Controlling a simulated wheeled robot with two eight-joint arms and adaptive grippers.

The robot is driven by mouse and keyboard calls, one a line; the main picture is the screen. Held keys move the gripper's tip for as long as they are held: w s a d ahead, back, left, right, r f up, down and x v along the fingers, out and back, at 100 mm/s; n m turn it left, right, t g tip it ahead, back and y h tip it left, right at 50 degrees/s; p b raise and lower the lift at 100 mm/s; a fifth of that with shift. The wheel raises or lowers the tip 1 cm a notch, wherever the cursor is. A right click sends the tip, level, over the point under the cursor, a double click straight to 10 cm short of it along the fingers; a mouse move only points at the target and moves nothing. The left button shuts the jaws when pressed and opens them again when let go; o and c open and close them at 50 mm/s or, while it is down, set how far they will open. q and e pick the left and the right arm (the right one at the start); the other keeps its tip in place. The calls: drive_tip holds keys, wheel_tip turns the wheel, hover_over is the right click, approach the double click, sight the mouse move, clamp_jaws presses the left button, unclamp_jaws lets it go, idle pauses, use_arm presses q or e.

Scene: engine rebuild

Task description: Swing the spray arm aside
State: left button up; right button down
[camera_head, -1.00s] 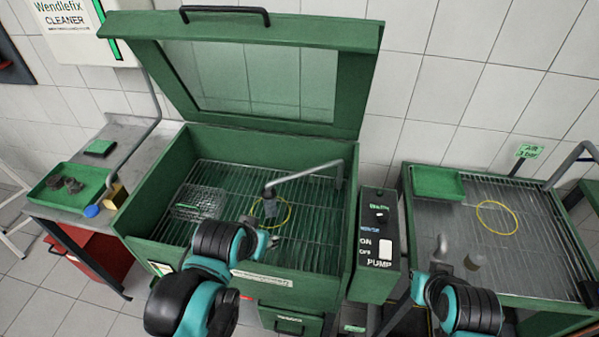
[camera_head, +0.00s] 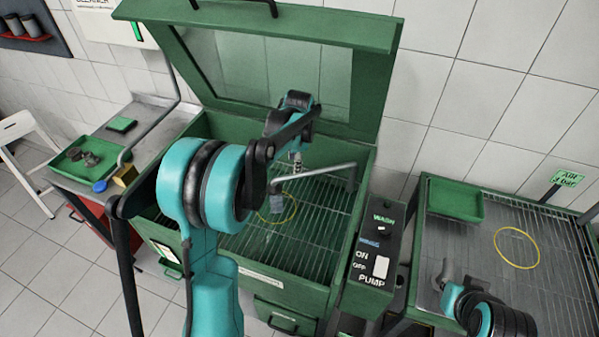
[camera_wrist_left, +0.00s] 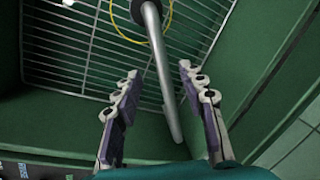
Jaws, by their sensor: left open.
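The spray arm (camera_head: 322,173) is a bent grey tube inside the open green washer (camera_head: 235,290). It runs from the right side to a nozzle over the yellow ring (camera_head: 290,215). My left gripper (camera_head: 296,160) is above it, partly hidden by its own arm. In the left wrist view the open fingers (camera_wrist_left: 158,72) point at the spray arm (camera_wrist_left: 163,85), whose tube shows between them; I cannot tell how far below the tips it lies. No contact is visible. My right gripper (camera_head: 446,277) is low over the right-hand bench, its fingers unclear.
The washer's lid (camera_head: 385,60) stands open behind my left arm. A pump control box (camera_head: 375,250) is at the washer's right. The right bench holds a green tray (camera_head: 455,199) and another yellow ring (camera_head: 517,248). A green parts tray (camera_head: 65,170) is at left.

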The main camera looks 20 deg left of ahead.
use_arm(q)
drive_tip(key=f, duration=0.2)
drive_tip(key=f+b, duration=0.1)
drive_tip(key=f, duration=0.2)
drive_tip(key=w+a+f+b, duration=0.1)
drive_tip(key=f, duration=0.1)
drive_tip(key=shift+f, duration=0.25)
clamp_jaws()
